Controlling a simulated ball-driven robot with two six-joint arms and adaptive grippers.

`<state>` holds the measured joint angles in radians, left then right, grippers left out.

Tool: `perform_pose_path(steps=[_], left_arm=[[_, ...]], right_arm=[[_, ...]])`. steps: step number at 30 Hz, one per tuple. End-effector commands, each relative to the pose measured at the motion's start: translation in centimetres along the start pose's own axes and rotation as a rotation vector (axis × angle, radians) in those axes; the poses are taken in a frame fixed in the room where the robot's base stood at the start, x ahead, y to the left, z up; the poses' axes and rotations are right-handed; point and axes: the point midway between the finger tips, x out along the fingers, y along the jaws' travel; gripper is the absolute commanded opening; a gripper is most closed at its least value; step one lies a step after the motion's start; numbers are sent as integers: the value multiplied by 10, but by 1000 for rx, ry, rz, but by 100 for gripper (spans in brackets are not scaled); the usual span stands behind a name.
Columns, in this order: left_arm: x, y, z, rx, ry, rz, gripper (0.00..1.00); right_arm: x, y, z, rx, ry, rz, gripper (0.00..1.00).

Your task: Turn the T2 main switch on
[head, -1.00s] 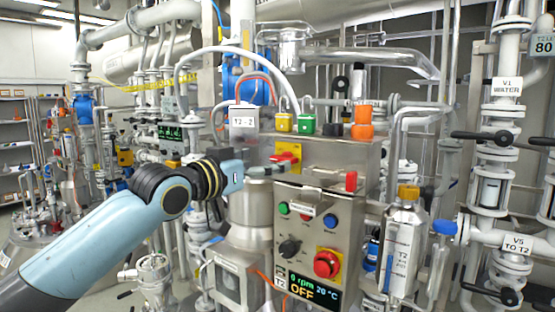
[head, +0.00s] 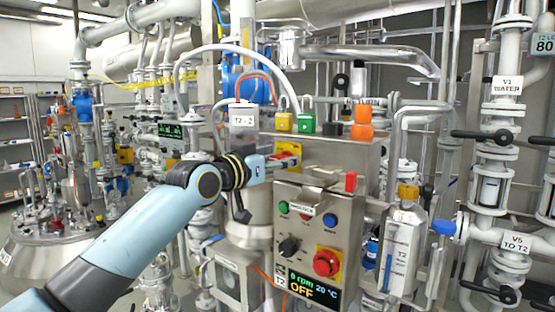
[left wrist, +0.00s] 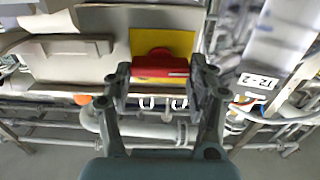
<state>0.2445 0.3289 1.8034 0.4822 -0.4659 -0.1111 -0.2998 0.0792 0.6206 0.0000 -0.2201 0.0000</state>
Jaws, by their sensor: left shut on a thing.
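The T2 main switch has a red handle (left wrist: 160,64) on a yellow plate (left wrist: 178,42), seen in the left wrist view. In the head view the yellow plate (head: 290,147) shows at the upper left side of the steel T2 control box (head: 355,210). My left gripper (head: 286,161) is there, shut on the red handle, with one finger at each end of it in the left wrist view. The gripper hides most of the handle in the head view. The box display (head: 314,290) reads 0 rpm, 20 °C and OFF. My right gripper is not in view.
The box front carries a black knob (head: 289,246), a red stop button (head: 327,262) and several small buttons. Pipes crowd the surroundings.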

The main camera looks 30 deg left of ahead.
Motion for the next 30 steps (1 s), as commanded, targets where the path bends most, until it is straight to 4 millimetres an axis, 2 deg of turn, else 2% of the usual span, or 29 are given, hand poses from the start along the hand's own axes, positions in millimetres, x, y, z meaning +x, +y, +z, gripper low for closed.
perform_pose_path(steps=[1,3,14,20,30], left_arm=[[0,0,0,0,0,0,36],[0,0,0,0,0,0,26],[0,0,1,59,1,0,26],[0,1,2,184,2,0,26],[0,2,3,499,1,0,26]], right_arm=[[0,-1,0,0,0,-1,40],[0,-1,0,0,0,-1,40],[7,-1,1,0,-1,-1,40],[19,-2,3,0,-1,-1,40],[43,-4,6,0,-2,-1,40]])
